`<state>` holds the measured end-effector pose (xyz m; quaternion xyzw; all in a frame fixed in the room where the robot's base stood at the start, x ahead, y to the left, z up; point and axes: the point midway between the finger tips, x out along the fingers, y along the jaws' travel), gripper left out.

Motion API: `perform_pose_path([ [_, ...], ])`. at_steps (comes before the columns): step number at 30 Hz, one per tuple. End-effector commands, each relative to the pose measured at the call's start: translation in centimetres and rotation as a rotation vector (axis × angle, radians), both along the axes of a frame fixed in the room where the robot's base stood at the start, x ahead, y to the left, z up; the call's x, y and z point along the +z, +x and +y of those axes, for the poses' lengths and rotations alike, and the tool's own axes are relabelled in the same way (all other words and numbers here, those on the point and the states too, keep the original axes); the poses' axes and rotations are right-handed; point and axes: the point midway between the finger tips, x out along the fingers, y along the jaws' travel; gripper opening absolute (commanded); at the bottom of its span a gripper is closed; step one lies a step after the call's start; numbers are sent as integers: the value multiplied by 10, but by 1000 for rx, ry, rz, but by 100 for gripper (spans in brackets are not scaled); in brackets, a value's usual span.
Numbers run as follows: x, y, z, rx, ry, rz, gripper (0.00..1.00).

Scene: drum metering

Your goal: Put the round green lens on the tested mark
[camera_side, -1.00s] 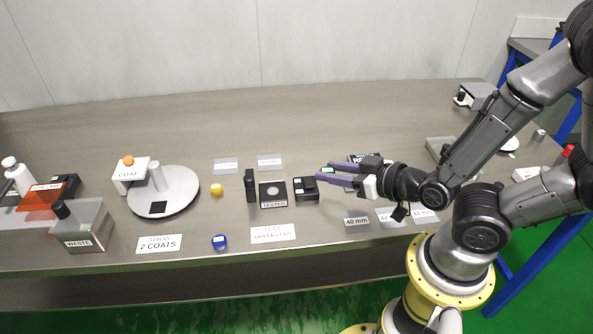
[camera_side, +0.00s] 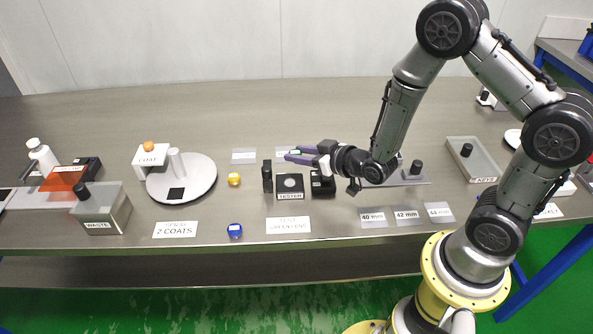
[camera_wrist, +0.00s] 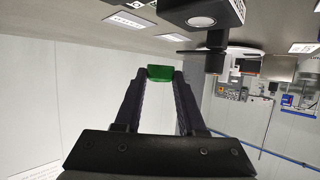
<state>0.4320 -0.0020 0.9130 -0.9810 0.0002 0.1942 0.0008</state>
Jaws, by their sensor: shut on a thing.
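My gripper (camera_side: 293,156) is shut on the round green lens, held between its two purple fingertips. In the wrist view the green lens (camera_wrist: 160,72) shows edge-on between the tips of my gripper (camera_wrist: 160,76). In the side view only a small bit of green shows. The lens is behind the black tester (camera_side: 290,187), seemingly in the air over or near a grey label plate (camera_side: 281,153). My fingers partly cover that plate, and its words are too small to read. A similar plate (camera_side: 244,156) lies just left of it; I cannot tell which is the tested mark.
A black post (camera_side: 267,176) and a black block (camera_side: 322,184) flank the tester. A yellow lens (camera_side: 234,179) and a blue lens (camera_side: 235,230) lie left of it. A white turntable (camera_side: 196,182) and waste box (camera_side: 104,210) stand further left.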

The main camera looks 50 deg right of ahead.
Motion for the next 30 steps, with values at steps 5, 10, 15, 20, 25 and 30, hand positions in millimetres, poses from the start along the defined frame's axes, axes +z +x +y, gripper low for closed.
perform_pose_path([
  [5,-11,-31,-11,-52,-1,2,0],
  [10,5,-62,-10,-75,1,-3,0],
  [15,23,-93,-5,-82,0,-5,0],
  [20,39,-120,1,-77,2,-5,0],
  [25,54,-143,8,-59,3,-5,0],
  [30,74,-155,18,-26,2,-5,0],
])
